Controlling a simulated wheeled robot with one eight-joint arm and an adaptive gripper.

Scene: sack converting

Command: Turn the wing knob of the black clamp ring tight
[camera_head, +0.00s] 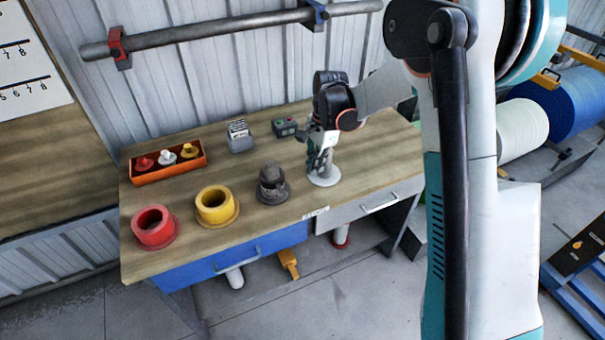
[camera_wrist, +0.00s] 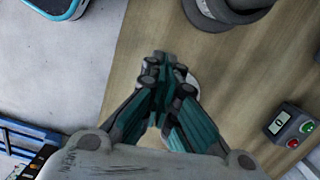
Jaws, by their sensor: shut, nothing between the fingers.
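A dark grey-black flanged piece (camera_head: 273,186) stands on the workbench, with a lumpy dark top. It looks like the black clamp ring, but I cannot make out a wing knob on it. Part of it shows at the top of the wrist view (camera_wrist: 226,14). My gripper (camera_head: 319,163) points down over a white round flanged piece (camera_head: 325,179), to the right of the dark piece and apart from it. In the wrist view my gripper (camera_wrist: 165,62) has its fingers together and empty. They hide most of the white piece (camera_wrist: 192,82).
A yellow ring (camera_head: 216,206) and a red ring (camera_head: 154,228) stand left on the workbench (camera_head: 250,219). Behind are an orange tray (camera_head: 141,181) of small knobs, a card holder (camera_head: 240,137) and a button box (camera_head: 285,127). A pipe (camera_head: 220,33) with clamps runs along the wall.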

